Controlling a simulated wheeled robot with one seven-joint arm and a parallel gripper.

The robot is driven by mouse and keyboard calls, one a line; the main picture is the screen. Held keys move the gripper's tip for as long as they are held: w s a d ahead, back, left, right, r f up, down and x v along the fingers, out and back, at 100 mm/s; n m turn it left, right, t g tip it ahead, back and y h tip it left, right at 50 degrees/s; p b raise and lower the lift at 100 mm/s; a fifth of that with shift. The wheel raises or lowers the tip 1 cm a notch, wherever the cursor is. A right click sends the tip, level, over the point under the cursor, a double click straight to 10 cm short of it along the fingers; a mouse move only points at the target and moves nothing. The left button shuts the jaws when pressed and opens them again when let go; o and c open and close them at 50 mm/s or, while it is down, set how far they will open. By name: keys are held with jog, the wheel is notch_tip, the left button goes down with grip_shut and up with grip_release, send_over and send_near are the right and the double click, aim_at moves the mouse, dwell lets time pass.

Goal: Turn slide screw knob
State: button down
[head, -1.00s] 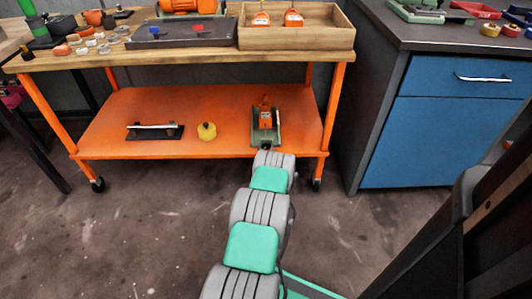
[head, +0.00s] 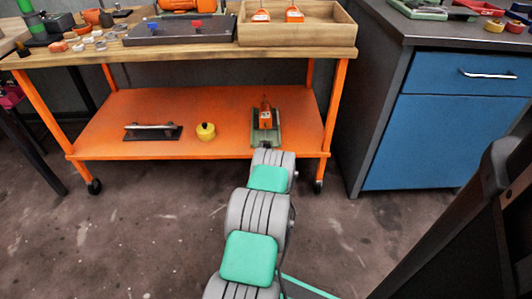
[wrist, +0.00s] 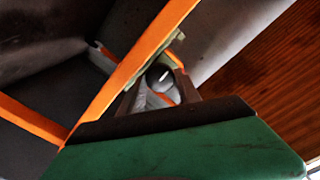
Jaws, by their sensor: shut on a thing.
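The slide screw device stands on the right part of the orange lower shelf: a green base (head: 257,138) with an upright orange part (head: 265,116). My arm reaches to its front end, where my gripper (head: 266,146) is small and dark at the shelf's front edge. In the wrist view my gripper (wrist: 160,84) points at the device, its dark fingers closed around a small round grey knob (wrist: 159,75). The contact between fingers and knob is partly hidden and dim. How far the knob is turned cannot be told.
On the orange shelf (head: 105,116) a yellow round pot (head: 206,131) and a black plate with a metal bar (head: 152,131) stand left of the device. The wooden tabletop (head: 190,50) is above. A blue cabinet (head: 445,130) stands to the right. The floor in front is clear.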

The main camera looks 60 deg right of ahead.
dwell(0.4)
jog(key=c, duration=0.8)
grip_release()
jog(key=shift+c, duration=0.2)
